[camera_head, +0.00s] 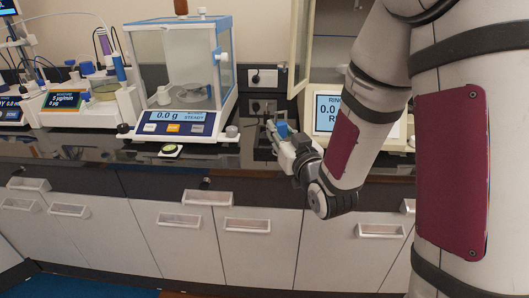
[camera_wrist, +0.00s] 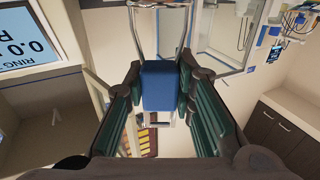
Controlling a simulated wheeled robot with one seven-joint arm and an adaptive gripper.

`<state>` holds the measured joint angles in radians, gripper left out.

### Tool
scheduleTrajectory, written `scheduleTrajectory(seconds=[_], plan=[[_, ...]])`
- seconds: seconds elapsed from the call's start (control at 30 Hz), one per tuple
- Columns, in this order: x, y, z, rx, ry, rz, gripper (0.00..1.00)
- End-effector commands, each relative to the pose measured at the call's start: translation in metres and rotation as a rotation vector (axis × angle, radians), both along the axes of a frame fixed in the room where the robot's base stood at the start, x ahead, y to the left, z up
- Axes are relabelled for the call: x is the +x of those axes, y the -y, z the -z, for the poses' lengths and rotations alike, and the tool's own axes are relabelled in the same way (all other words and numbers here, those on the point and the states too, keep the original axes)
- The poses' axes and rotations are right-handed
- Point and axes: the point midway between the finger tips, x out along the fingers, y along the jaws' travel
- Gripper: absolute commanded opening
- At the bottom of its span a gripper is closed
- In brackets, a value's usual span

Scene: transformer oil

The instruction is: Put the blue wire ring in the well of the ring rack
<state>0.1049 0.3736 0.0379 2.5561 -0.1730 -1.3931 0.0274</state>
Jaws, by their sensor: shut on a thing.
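My gripper (camera_head: 284,138) is shut on a blue block (camera_head: 281,128), which looks like the grip of the blue wire ring. In the wrist view this blue block (camera_wrist: 162,88) sits between the dark green pads of my gripper (camera_wrist: 160,78). A thin metal frame shows beyond the block, but I cannot tell whether it belongs to the ring. In the head view my gripper is over the counter, between the glass-sided balance and the instrument with a RING display. I cannot make out the ring rack or its well for certain.
The balance (camera_head: 182,122) stands left of my gripper, with a small round dish (camera_head: 171,150) in front. The RING display (camera_head: 327,113) is partly behind my arm; it also shows in the wrist view (camera_wrist: 32,42). More instruments (camera_head: 85,100) stand at far left. Drawers are below.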

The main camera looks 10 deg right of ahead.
Motion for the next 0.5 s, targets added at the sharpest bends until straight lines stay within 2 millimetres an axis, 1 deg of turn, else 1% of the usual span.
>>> scheduleTrajectory(seconds=[0.07, 0.17, 0.5], plan=[[0.006, 0.0, 0.001, 0.0, 0.003, -0.002, 0.0], [0.022, 0.0, 0.003, 0.0, 0.005, -0.003, 0.0], [0.103, 0.002, 0.01, 0.0, 0.002, -0.003, 0.0]])
